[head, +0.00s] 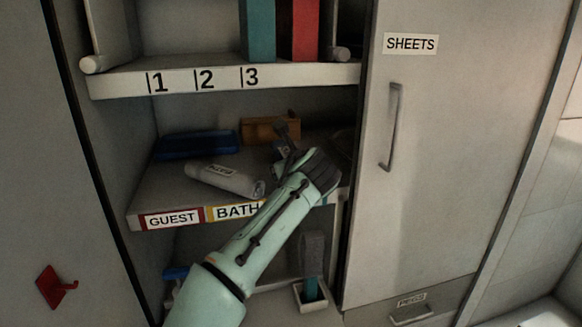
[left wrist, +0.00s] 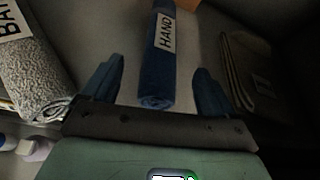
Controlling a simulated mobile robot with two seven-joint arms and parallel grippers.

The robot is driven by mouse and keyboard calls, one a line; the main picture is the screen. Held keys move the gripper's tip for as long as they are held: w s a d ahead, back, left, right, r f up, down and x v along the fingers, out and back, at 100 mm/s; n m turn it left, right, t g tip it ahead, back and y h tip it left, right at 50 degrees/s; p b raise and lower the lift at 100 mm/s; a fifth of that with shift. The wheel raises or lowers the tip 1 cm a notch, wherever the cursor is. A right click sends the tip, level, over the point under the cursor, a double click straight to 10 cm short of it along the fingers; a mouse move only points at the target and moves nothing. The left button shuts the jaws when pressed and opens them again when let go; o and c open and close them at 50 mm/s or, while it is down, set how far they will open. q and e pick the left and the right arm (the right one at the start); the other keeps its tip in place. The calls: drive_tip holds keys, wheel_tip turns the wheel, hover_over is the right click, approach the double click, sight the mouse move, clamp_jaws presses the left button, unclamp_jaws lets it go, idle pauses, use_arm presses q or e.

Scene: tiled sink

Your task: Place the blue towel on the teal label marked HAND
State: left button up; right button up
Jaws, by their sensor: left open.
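The blue towel (left wrist: 157,75) is a dark blue roll with a white HAND tag, lying on a pale surface in the left wrist view. My left gripper (left wrist: 159,70) is open, with its fingers either side of the roll's near end and gaps between. In the head view my left gripper (head: 285,143) reaches over the middle shelf, and I cannot make out the blue towel behind it. A small piece of the teal label (head: 334,197) shows on that shelf's front edge, right of my forearm; its word is hidden. My right gripper is not in view.
A grey rolled BATH towel (head: 225,178) lies left of my gripper. A blue tray (head: 198,145) and an orange-brown box (head: 270,130) stand behind. A dark folded cloth (left wrist: 252,75) lies to the right. The SHEETS cabinet door (head: 445,150) bounds the shelf's right side.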

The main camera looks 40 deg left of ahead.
use_arm(q)
drive_tip(key=v, duration=0.7)
drive_tip(key=shift+s+d, duration=0.2)
